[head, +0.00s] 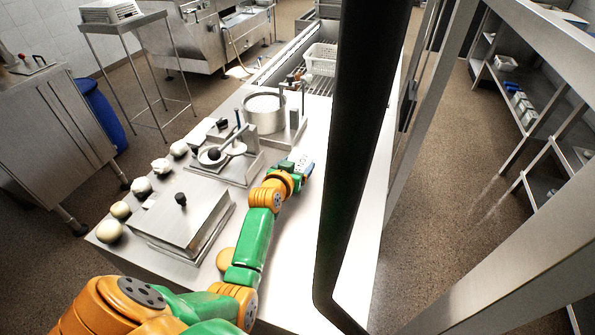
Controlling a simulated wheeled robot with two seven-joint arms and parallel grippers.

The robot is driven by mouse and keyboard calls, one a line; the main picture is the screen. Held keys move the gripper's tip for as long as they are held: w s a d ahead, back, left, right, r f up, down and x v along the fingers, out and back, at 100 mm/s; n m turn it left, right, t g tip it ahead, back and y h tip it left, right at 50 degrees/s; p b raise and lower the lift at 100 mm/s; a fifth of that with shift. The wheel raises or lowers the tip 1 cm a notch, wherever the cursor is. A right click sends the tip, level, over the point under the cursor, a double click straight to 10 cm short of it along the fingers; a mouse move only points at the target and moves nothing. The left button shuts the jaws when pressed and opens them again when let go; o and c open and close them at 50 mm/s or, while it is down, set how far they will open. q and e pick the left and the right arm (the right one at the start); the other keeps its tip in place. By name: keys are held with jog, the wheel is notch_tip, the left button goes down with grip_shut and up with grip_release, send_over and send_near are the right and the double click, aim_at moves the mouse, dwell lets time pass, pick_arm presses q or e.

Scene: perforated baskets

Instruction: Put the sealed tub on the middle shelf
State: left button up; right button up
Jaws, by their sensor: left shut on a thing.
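My left arm reaches forward over the steel worktop. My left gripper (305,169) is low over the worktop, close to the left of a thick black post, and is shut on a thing. What it holds is mostly hidden by the gripper, and I cannot make out a tub's shape or lid. A steel shelf rack (514,103) stands on the right, across the floor, with shelves at several heights; I cannot tell for sure which one is the middle shelf. My right gripper is not in view.
The black post (362,150) cuts through the view right of my gripper. A steel pot (264,112), a lidded steel box (183,215) and several round pale pieces crowd the worktop's left. A white perforated basket (320,60) sits farther back. Open floor (450,190) lies before the rack.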

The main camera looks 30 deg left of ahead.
aim_at(297, 163)
pick_arm(q)
grip_shut()
jog(key=shift+r, duration=0.15)
notch_tip(297, 163, up, 3)
jog(key=shift+w+a+f, duration=0.1)
jog(key=shift+f, duration=0.05)
jog(key=s+d+r, duration=0.1)
jog(key=r, duration=0.1)
jog(key=s+r, duration=0.2)
jog(key=s+d+r+p, duration=0.1)
jog(key=r, duration=0.1)
jog(key=shift+s+d+r, duration=0.15)
jog(key=shift+s+d, duration=0.05)
jog(key=shift+d, duration=0.15)
jog(key=s+d+r+m+g+h, duration=0.2)
jog(key=s+d+m+h, duration=0.4)
jog(key=s, duration=0.3)
jog(key=s+d+r+m+g+h+p, duration=0.1)
jog(key=s+d+r+m+g+h, duration=0.1)
jog(key=s+d+m+h, duration=0.5)
jog(key=shift+s+d+r+m+g+h, duration=0.2)
jog(key=shift+s+r+m+g+h, duration=0.35)
jog(key=shift+s, duration=0.55)
jog(key=shift+n, duration=0.25)
